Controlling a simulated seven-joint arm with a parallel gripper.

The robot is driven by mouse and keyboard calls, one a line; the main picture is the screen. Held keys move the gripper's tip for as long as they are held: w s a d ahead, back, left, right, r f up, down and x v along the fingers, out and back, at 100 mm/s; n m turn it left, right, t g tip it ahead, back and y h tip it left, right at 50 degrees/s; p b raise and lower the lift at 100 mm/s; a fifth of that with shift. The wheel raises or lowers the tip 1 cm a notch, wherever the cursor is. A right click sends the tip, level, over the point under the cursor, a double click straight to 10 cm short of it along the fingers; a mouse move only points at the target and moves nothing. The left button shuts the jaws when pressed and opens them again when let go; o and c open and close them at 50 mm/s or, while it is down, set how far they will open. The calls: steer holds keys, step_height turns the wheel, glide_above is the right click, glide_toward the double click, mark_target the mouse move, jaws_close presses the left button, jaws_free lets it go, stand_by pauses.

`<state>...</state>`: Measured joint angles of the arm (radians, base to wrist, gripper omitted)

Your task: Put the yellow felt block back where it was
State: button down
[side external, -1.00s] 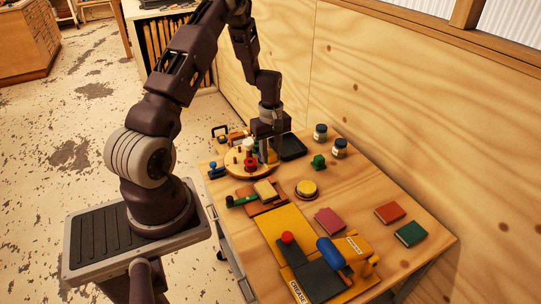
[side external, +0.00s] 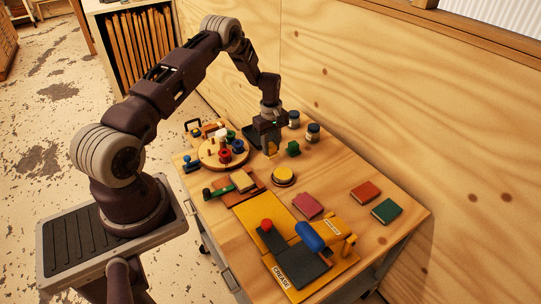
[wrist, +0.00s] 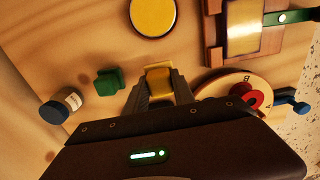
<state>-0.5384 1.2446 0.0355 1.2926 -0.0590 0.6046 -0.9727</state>
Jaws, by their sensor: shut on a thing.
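My gripper (wrist: 160,88) is shut on a small yellow block (wrist: 158,75), seen between the fingers in the wrist view. In the side view my gripper (side external: 270,147) points down over the table, just right of the round wooden board, with the yellow block (side external: 271,149) showing low between the fingers. Whether the block touches the table cannot be told. The round wooden board (side external: 207,160) carries several coloured rolls and pegs; its edge, with a red roll (wrist: 256,97), also shows in the wrist view.
A round yellow-topped pad (side external: 283,175) is in front. Pink (side external: 308,206), red (side external: 365,193) and green (side external: 387,211) flat pieces lie at the right.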

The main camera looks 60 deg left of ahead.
mark_target(271, 154)
steer(key=shift+f, duration=1.75)
steer(key=shift+f, duration=0.15)
steer(key=c, duration=1.1)
jaws_free()
steer(key=shift+o, duration=0.2)
